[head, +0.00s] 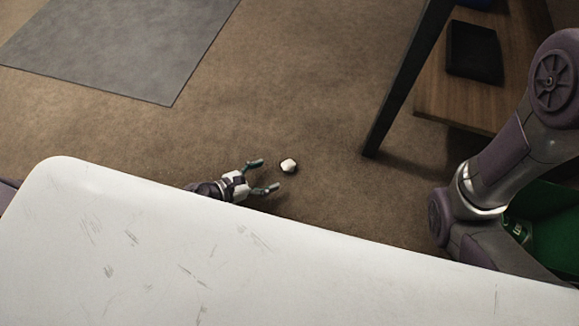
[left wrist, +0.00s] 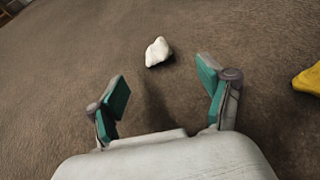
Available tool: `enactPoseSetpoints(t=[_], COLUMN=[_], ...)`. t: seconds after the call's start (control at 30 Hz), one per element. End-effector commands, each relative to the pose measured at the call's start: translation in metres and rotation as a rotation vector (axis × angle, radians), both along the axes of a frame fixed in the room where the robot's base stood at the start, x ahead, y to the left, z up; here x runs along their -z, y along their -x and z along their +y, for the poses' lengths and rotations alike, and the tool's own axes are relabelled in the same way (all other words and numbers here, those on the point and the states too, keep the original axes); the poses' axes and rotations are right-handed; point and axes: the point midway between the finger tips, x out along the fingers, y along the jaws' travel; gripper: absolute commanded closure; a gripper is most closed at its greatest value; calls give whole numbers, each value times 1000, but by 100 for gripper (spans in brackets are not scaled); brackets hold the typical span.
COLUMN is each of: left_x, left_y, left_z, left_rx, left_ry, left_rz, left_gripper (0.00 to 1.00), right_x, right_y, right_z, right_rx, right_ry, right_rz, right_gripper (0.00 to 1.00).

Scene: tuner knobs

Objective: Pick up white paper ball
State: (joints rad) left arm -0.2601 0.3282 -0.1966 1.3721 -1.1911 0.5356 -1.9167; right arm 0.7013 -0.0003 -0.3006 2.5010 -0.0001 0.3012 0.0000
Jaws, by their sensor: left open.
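The white paper ball (head: 288,166) lies on the brown carpet, a little to the right of my left gripper (head: 265,175) in the head view. It also shows in the left wrist view (left wrist: 158,51), beyond and between the two fingertips. My left gripper (left wrist: 163,88) is open with nothing between its green-padded fingers. It is low, near the floor, and apart from the ball. My right arm shows at the right of the head view, but its gripper is not seen.
A white scuffed surface (head: 200,260) fills the front of the head view. A wooden shelf unit with a dark leg (head: 400,90) stands right of the ball. A grey mat (head: 120,45) lies at back left. A yellow object (left wrist: 308,79) lies at right in the wrist view.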

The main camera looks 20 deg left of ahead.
Motion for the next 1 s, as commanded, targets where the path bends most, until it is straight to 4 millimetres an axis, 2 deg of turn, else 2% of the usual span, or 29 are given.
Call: enactPoseSetpoints(t=[0.27,0.5,0.83,0.87,1.0], left_x=[11,23,25,25,25], left_y=[-17,-43,-50,-49,-49], left_z=[-14,-35,-40,-40,-40], left_rx=[-1,-2,-2,-2,-2], left_ry=[0,2,2,2,2], left_rz=[0,-1,2,2,2], left_gripper=[21,21,21,22,46], right_x=[12,32,34,34,33], right_y=[-1,0,-1,-1,-1], right_z=[0,0,0,0,0], right_rx=[0,1,1,1,1], right_ry=[0,1,1,1,1], right_rz=[2,2,2,2,2], right_gripper=[5,5,5,5,5])
